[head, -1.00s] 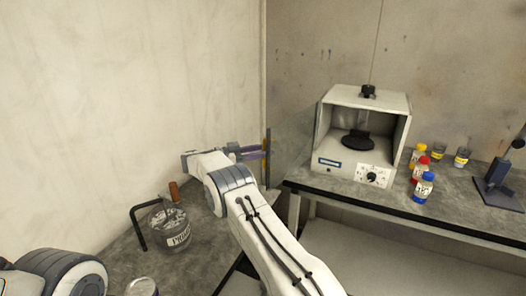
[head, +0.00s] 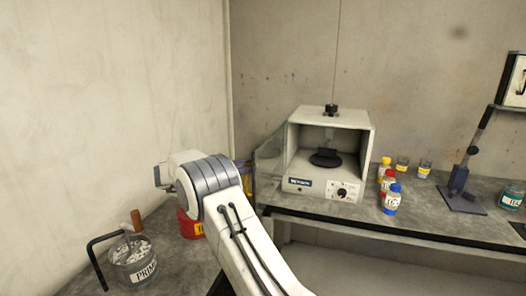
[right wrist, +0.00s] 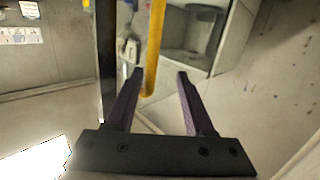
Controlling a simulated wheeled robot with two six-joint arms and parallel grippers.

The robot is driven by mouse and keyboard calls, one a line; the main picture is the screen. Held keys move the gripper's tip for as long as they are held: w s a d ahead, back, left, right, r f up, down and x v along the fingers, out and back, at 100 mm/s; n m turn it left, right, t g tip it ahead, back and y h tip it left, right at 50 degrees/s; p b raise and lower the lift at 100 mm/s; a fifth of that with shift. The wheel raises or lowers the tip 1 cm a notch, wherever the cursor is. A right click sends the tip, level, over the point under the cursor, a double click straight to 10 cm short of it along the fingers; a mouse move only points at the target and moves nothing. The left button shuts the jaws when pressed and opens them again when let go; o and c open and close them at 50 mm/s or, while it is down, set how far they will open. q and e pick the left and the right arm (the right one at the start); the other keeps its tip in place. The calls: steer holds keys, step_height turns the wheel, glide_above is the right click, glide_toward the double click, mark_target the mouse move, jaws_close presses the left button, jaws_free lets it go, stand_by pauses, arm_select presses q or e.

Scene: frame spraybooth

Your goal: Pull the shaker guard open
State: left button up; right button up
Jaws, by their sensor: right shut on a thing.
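The shaker (head: 325,190) is a pale box on the bench, its front open and a dark round platform (head: 326,158) inside. Its clear guard (head: 268,160) stands swung out at the left side of the box. My left gripper is not in view.
Yellow, red and blue bottles (head: 391,202) stand right of the shaker, near a dark stand (head: 462,180). A primer jar (head: 134,262), a black bent rod (head: 97,262) and a red container (head: 190,224) are on the left bench. Walls close in behind and left.

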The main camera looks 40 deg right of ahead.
mark_target(264, 146)
steer(key=shift+m+h, duration=0.3)
steer(key=shift+h, duration=0.3)
steer(key=s+d+r, duration=0.1)
steer(key=r, duration=0.1)
steer(key=s+d+r, duration=0.1)
steer(key=r, duration=0.2)
steer(key=s+d+r, duration=0.2)
steer(key=shift+r+b, duration=0.35)
steer(key=shift+b, duration=0.05)
steer(key=shift+s+d+r, duration=0.25)
steer(key=f+y, duration=0.1)
steer(key=f, duration=0.1)
steer(key=f+y, duration=0.1)
steer(key=f, duration=0.1)
steer(key=s+a+f+y, duration=0.1)
steer(key=f, duration=0.2)
steer(key=shift+a+g, duration=0.1)
steer(key=shift+g, duration=0.2)
steer(key=shift+s+a+r, duration=0.1)
steer(key=shift+a, duration=0.05)
steer(key=shift+w+a+p, duration=0.5)
steer(key=shift+a+p, duration=0.2)
steer(key=shift+p, duration=0.1)
steer(key=w+a+f+p, duration=0.1)
steer(key=w+a+p, duration=0.4)
steer(key=a+p, duration=0.2)
steer(key=shift+w+a+p, duration=0.35)
steer(key=shift+a+p, duration=0.05)
steer(key=shift+a, duration=0.5)
